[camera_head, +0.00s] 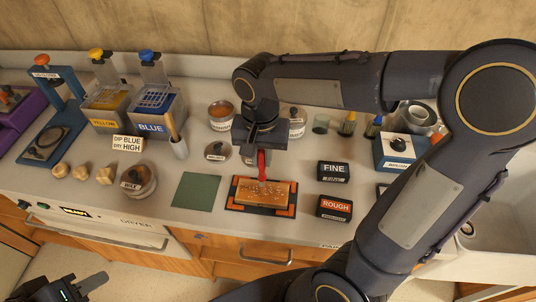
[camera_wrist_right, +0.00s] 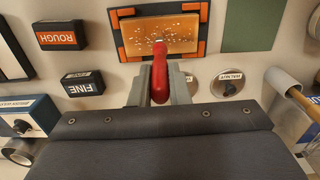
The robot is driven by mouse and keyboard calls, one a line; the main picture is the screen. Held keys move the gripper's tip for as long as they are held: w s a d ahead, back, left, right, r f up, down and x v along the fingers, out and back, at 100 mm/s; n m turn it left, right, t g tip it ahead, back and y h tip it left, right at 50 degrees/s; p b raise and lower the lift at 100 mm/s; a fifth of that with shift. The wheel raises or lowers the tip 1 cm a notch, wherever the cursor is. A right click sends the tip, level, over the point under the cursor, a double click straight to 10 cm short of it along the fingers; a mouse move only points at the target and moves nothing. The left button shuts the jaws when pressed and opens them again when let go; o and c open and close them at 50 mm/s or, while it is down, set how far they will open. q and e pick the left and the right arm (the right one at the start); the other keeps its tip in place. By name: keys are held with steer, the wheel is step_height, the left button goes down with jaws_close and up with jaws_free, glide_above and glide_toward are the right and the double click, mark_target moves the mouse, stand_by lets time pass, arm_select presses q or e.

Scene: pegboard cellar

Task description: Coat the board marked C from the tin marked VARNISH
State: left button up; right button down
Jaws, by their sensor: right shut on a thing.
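A wooden board (camera_head: 263,192), speckled with pale spots, lies in a black holder with orange corners (camera_head: 238,207); it also shows in the wrist view (camera_wrist_right: 185,36). I see no letter C on it. My right gripper (camera_wrist_right: 160,86) is shut on a red-handled tool (camera_wrist_right: 159,68) and holds it at the board's far edge; the red handle also shows in the head view (camera_head: 262,165). No tin label reads clearly as VARNISH; an open tin with amber contents (camera_head: 221,110) stands behind. My left gripper (camera_head: 80,287) is low at left, its jaws unclear.
Blocks marked FINE (camera_head: 333,171) and ROUGH (camera_head: 334,208) stand right of the board. A green mat (camera_head: 196,191) lies left. A lidded tin (camera_head: 217,151), a cup with a brush (camera_head: 179,148) and a BLUE bath (camera_head: 155,112) stand behind. My right arm crosses the right side.

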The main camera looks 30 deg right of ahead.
steer(key=w+a, duration=0.4)
steer(key=a, duration=0.1)
steer(key=shift+a+p, duration=0.4)
stand_by(0.8)
steer(key=shift+r+p, duration=0.25)
steer(key=shift+p, duration=0.05)
steer(key=shift+w+d, duration=0.1)
steer(key=shift+d+f, duration=0.1)
steer(key=shift+d, duration=0.65)
steer(key=shift+f, duration=0.2)
stand_by(0.4)
